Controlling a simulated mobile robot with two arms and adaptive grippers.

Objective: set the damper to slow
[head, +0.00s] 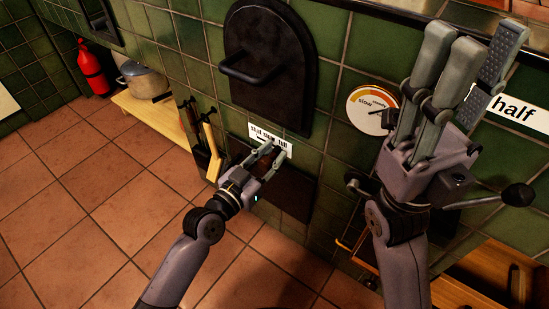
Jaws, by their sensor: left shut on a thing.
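The damper's white label (258,132), reading "shut slow full", is on the green tiled wall above a dark plate (293,190). My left gripper (268,151) is at this label, shut on the damper handle, which its fingers mostly hide. The fingers cover part of the label's lower edge, and I cannot tell exactly which word the handle stands under. My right gripper (468,75) is raised close to the camera at the right, its fingers apart and nothing seen between them.
A round gauge (364,108) with "slow" and "steady" is on the wall, partly behind my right gripper. A black arched door (268,40) with a bar handle is above the label. Fire tools (211,150) hang left of my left gripper. Floor (110,210) is clear at left.

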